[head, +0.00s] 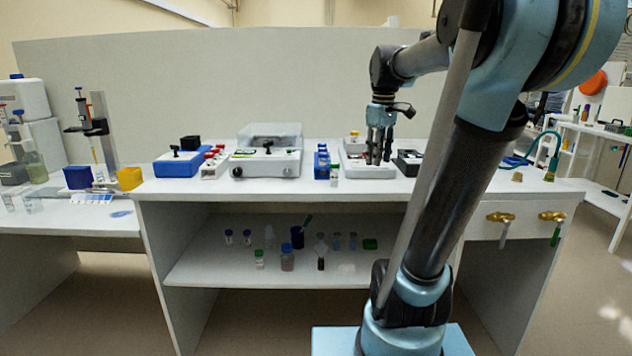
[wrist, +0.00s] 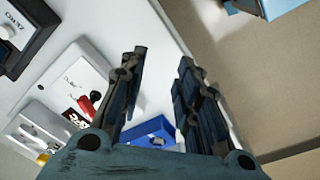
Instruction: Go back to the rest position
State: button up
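My gripper (head: 379,158) points down over the bench top in the head view, in front of a white instrument (head: 368,171). It also shows in the wrist view (wrist: 160,65), where the two dark fingers stand apart with nothing between them. The gripper is open and empty. In the wrist view the white bench (wrist: 160,98) and its edge lie beneath and beyond the fingers. The height of the fingertips above the bench is hard to tell.
A blue rack (head: 321,164) and a small vial (head: 334,176) stand left of the gripper. A dark instrument (head: 408,162) stands on its right. A clear-lidded white box (head: 267,160) is further left. The lower shelf (head: 215,270) holds several vials and bottles.

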jog(key=s+f+m+t, duration=0.1)
jog(key=s+f+m, duration=0.7)
jog(key=s+f, duration=1.2)
notch_tip(320, 180, down, 4)
jog(key=shift+r, duration=0.1)
jog(key=shift+w+f, duration=0.25)
jog(key=shift+w, duration=0.15)
